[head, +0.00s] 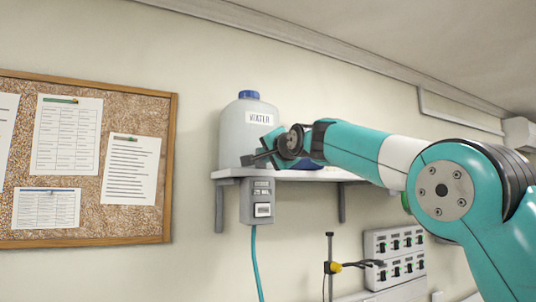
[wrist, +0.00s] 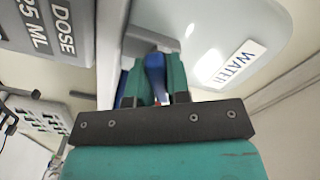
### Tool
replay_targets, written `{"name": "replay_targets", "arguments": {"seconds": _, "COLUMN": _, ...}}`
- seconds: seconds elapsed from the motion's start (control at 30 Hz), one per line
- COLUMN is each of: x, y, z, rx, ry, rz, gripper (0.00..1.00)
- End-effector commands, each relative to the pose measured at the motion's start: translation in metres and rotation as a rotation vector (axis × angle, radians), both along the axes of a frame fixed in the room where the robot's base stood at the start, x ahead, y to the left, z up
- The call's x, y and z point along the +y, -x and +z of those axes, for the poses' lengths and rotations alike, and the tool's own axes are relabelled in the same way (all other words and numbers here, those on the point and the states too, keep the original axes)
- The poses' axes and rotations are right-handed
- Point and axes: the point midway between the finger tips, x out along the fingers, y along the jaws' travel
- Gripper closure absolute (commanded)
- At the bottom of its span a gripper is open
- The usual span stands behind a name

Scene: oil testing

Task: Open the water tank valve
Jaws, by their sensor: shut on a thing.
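The water tank (head: 233,135) is a pale grey jug with a blue cap and a WATER label, upright on a white wall shelf. It also shows in the wrist view (wrist: 215,25), at the upper right. My gripper (head: 258,157) is in front of the tank's lower part, just above the shelf. In the wrist view, the teal fingers of my gripper (wrist: 156,72) are shut on a blue valve handle (wrist: 155,77) beside the tank. In the head view the handle is hidden behind my gripper.
The shelf (head: 323,175) is close below my gripper. A grey dose box (head: 259,214) hangs at its front, with a blue hose (head: 256,265) running down. A switch panel (head: 398,255) is on the wall at lower right. A cork board (head: 120,108) hangs at left.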

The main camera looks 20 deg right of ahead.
Motion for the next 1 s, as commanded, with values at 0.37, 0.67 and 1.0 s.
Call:
{"name": "replay_targets", "arguments": {"seconds": 0.37, "x": -0.0002, "y": -0.0003, "z": -0.0011, "rx": -0.067, "ry": 0.349, "rz": 0.000, "gripper": 1.00}}
{"name": "replay_targets", "arguments": {"seconds": 0.67, "x": -0.0001, "y": -0.0003, "z": -0.0013, "rx": -0.122, "ry": 0.624, "rz": 0.001, "gripper": 1.00}}
{"name": "replay_targets", "arguments": {"seconds": 1.0, "x": -0.0001, "y": -0.0003, "z": -0.0012, "rx": -0.172, "ry": 0.876, "rz": 0.001, "gripper": 1.00}}
